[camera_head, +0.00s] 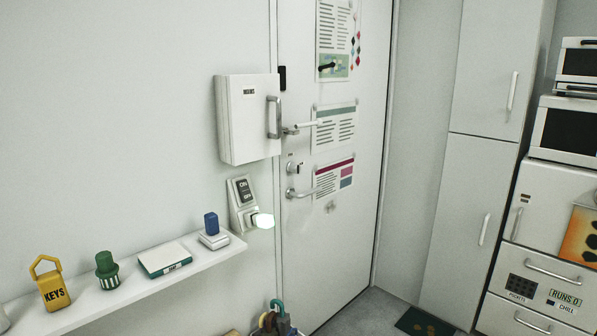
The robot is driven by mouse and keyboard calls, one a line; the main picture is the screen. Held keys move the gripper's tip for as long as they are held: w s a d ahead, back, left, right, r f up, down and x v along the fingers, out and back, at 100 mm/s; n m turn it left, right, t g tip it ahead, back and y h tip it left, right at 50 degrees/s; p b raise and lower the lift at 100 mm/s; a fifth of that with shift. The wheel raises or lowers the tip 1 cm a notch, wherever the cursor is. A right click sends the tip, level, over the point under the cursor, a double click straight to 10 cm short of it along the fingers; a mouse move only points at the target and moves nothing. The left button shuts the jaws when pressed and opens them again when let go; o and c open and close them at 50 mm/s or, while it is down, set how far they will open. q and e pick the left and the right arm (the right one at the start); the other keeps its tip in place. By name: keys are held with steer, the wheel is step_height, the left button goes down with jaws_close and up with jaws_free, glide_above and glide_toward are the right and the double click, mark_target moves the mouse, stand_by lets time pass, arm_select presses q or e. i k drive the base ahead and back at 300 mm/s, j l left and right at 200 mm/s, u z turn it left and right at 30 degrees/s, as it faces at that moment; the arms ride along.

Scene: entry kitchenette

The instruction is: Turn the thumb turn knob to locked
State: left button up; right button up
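The white door (350,220) is closed in the head view, to the right of the wall box. A small metal fitting that looks like the thumb turn knob (295,168) sits near the door's left edge, just above a metal lever handle (300,193). The knob is small in the picture, and I cannot tell whether it stands at locked or unlocked. Neither of my grippers is in view, and nothing of mine covers the knob.
A white wall box (248,118) juts out left of the door. Below it are an on/off plate (243,192) and a glowing piece (263,220). A shelf (130,290) holds several small objects. An umbrella stand is partly visible (275,322). Cabinets (470,200) stand right.

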mark_target(291, 167)
steer(key=i+l+u, duration=0.15)
steer(key=i+l, duration=0.2)
steer(key=l, duration=0.2)
steer(key=i+l+u, duration=0.1)
steer(key=i+l, duration=0.2)
steer(key=l, duration=0.3)
steer(key=i+l+u, duration=0.15)
steer(key=i+l, duration=0.15)
steer(key=l, duration=0.3)
steer(key=i+l+u, duration=0.1)
steer(key=i+l, duration=0.15)
steer(key=l, duration=0.35)
steer(key=i+l+u, duration=0.15)
steer(key=l, duration=0.55)
steer(key=i+l+u, duration=0.15)
steer(key=i+l, duration=0.15)
steer(key=l, duration=0.35)
steer(key=i+l+u, duration=0.1)
steer(key=l, duration=0.6)
steer(key=i+l+u, duration=0.15)
steer(key=l, duration=0.6)
steer(key=i, duration=0.05)
